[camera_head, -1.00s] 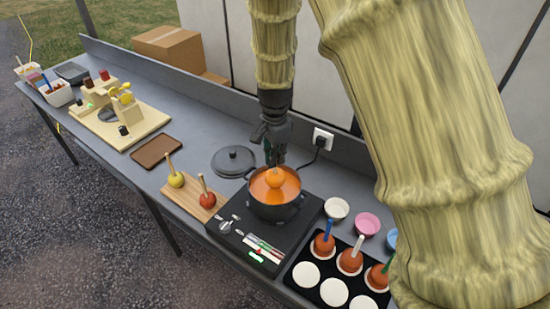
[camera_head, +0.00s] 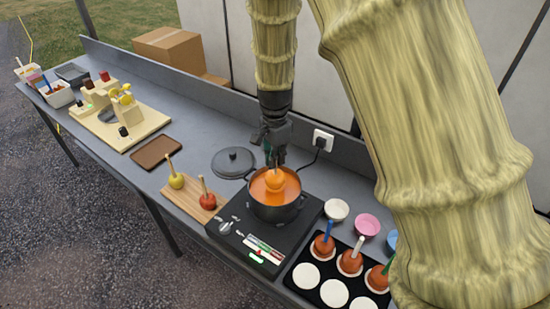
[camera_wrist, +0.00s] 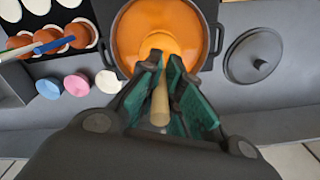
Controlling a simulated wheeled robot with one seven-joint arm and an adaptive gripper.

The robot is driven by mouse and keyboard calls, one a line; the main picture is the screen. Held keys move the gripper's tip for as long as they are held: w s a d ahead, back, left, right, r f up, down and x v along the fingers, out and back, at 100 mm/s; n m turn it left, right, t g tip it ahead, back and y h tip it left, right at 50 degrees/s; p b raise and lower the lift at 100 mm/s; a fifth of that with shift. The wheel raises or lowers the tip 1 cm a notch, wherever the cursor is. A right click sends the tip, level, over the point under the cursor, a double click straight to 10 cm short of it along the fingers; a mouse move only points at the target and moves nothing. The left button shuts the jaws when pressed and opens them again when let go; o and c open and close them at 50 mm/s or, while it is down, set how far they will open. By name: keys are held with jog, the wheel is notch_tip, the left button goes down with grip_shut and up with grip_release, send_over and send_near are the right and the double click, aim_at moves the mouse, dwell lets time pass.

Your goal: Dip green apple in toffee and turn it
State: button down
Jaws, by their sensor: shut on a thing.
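A dark pot (camera_head: 272,208) of orange toffee (camera_head: 258,190) stands on a black hob (camera_head: 262,240). An apple (camera_head: 275,179) coated in orange sits in the toffee, its upper part above the surface; its own colour is hidden. It also shows in the wrist view (camera_wrist: 156,45). My gripper (camera_head: 274,158) is above the pot, pointing down. In the wrist view my gripper (camera_wrist: 163,100) is shut on the pale stick (camera_wrist: 160,103) of this apple, with green pads on both sides.
A yellow-green apple (camera_head: 176,180) and a red apple (camera_head: 207,201) with sticks stand on a wooden board (camera_head: 183,204). A pot lid (camera_head: 233,161) lies left of the pot. A black tray (camera_head: 305,293) holds coated apples. Bowls (camera_head: 367,223) stand right of the hob.

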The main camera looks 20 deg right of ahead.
jog(key=shift+r, duration=0.1)
jog(key=shift+r, duration=2.9)
